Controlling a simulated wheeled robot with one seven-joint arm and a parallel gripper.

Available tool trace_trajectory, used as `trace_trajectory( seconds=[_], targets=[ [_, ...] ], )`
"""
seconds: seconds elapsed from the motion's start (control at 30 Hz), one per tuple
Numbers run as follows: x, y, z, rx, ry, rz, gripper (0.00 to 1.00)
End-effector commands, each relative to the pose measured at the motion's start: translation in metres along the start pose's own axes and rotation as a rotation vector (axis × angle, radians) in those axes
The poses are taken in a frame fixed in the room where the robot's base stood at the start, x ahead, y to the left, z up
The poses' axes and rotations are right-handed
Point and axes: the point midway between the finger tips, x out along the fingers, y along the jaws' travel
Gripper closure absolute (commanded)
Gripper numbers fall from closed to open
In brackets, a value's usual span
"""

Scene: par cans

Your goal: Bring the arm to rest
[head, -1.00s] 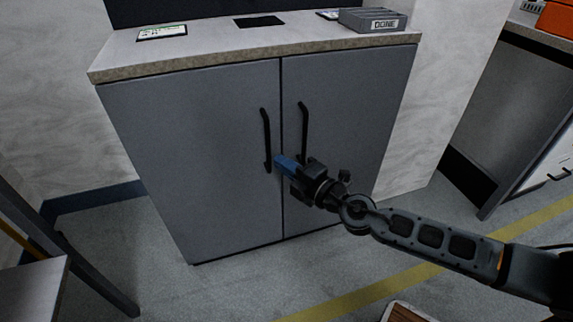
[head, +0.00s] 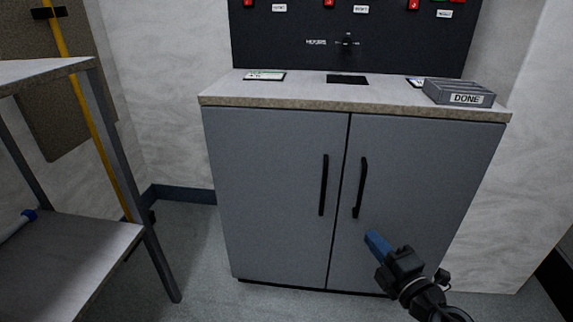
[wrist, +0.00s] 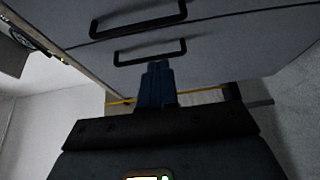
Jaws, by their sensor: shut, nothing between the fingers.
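My gripper (head: 377,242) is in the lower right of the head view, in front of the right door of a grey cabinet (head: 275,190). Its blue fingers are together and hold nothing. In the wrist view the blue fingers (wrist: 156,75) point toward the cabinet doors, close in the picture to a black handle (wrist: 150,57). I cannot tell from this view how far apart they are. Both cabinet doors are shut, with two black upright handles, the left one (head: 324,185) and the right one (head: 360,188).
A grey tray labelled DONE (head: 460,93) sits on the cabinet's top (head: 300,92), with a black pad (head: 347,79) and a card (head: 264,76). A black panel (head: 290,45) stands behind. A shelf rack (head: 85,250) stands at left. Grey floor shows between rack and cabinet.

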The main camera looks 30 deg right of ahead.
Motion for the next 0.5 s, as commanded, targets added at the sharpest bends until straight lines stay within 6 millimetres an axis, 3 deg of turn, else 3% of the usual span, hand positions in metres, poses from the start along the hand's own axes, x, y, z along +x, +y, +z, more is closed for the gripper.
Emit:
trace_trajectory(
  seconds=[0.17, 0.27, 0.37, 0.5],
  targets=[
    [-0.004, -0.001, 0.001, 0.008, 0.003, -0.008, 1.00],
    [-0.023, -0.007, 0.004, 0.050, 0.019, -0.044, 1.00],
    [-0.061, -0.017, 0.003, 0.150, 0.048, -0.116, 1.00],
    [-0.137, -0.028, -0.011, 0.373, 0.082, -0.243, 1.00]
  ],
)
